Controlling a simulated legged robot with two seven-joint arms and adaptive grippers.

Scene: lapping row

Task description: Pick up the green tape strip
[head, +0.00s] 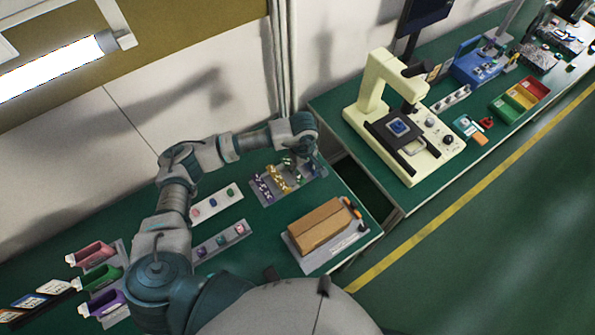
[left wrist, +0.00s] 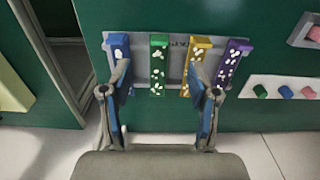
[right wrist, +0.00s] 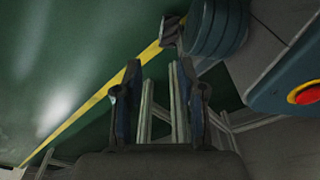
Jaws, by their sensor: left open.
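The green tape strip (left wrist: 158,62), dotted with white pieces, lies on a grey tray (left wrist: 173,84) between the blue strip (left wrist: 119,48) and the yellow strip (left wrist: 199,48). In the head view the green strip (head: 288,164) is partly hidden by my left gripper. My left gripper (left wrist: 160,72) is open, and the green strip shows between its fingers. Its fingers partly cover the blue and yellow strips; I cannot tell the height of the gap. My right gripper (right wrist: 159,66) is open and empty, away from the bench over the floor.
A purple strip (left wrist: 234,62) lies beside the yellow one. A white tray with small coloured pieces (head: 216,204) and a cardboard box (head: 319,227) stand nearby. A bench gap (head: 358,188) separates this bench from one with a cream machine (head: 372,95). The wall is close behind.

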